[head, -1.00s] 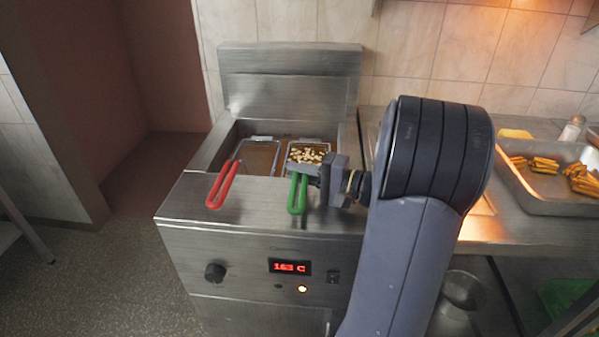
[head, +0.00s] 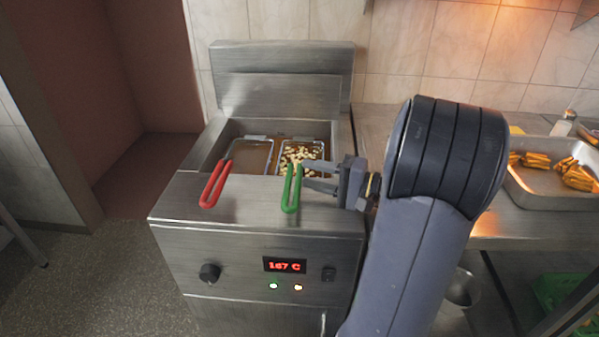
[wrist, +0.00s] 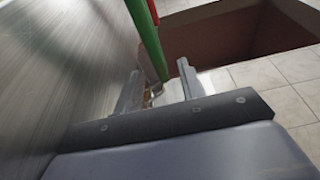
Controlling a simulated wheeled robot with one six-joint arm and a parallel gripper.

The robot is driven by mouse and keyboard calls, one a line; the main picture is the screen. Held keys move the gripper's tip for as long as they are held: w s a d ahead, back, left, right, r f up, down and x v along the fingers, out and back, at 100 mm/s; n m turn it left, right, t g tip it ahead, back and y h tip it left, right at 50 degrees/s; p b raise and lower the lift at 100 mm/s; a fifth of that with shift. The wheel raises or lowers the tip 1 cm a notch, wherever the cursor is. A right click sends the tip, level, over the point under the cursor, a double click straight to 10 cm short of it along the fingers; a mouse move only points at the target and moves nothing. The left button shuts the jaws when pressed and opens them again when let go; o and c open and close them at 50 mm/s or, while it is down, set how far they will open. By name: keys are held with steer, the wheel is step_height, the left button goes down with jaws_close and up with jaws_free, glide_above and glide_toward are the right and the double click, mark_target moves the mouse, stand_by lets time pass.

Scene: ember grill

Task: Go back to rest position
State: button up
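My gripper (head: 306,176) is open at the fryer's front right, with its two fingers pointing left toward the green basket handle (head: 290,190). In the wrist view the fingers (wrist: 158,80) stand apart, and the green handle (wrist: 146,38) shows in the gap at their tips. I cannot tell whether it lies between the tips or just beyond them. The green-handled basket (head: 300,155) sits in the right side of the fryer well with pale pieces in it. The red-handled basket (head: 252,157) sits in the left side, showing only brown oil.
The steel fryer (head: 190,200) has a red display (head: 284,266) reading 167 C, with green and orange lamps lit. A steel tray (head: 545,198) of fries is on the counter at the right. A tiled wall (head: 440,60) stands behind. Open floor (head: 90,280) lies left.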

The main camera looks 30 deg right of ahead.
mark_target(293, 168)
steer(key=shift+v, duration=1.15)
steer(key=x, duration=0.5)
steer(key=p+x, duration=0.1)
steer(key=x, duration=0.1)
steer(key=shift+w+a+r, duration=0.2)
steer(key=shift+w+r, duration=0.05)
steer(key=shift+r, duration=0.15)
steer(key=shift+s+r+p, duration=0.1)
steer(key=shift+r+p, duration=0.1)
steer(key=shift+p, duration=0.1)
